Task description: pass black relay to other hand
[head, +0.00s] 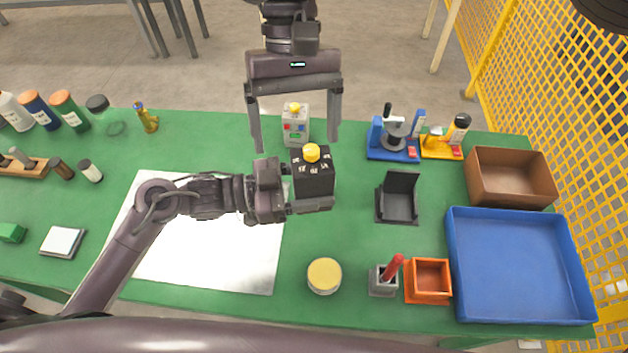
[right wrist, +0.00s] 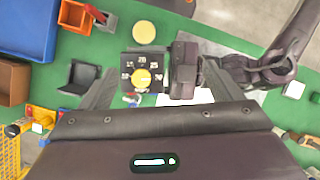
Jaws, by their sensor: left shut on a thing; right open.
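The black relay (head: 313,173), a black box with a yellow knob and white markings on top, is held above the green table. My left gripper (head: 311,195) is shut on it from the left side. In the right wrist view the relay (right wrist: 135,66) shows with its knob facing the camera, and my left gripper (right wrist: 185,72) is beside it. My right gripper (head: 296,140) is open and empty, fingers pointing down toward the relay from the far side. In the right wrist view the relay appears between the two fingers of my right gripper (right wrist: 153,92); contact cannot be seen.
A grey box with a yellow button (head: 304,112) stands behind the relay. A black holder (head: 397,205), blue tray (head: 520,265), brown bin (head: 510,175) and orange bin (head: 430,295) are to the right. A yellow-lidded jar (head: 324,274) is in front. A white sheet (head: 220,250) lies left.

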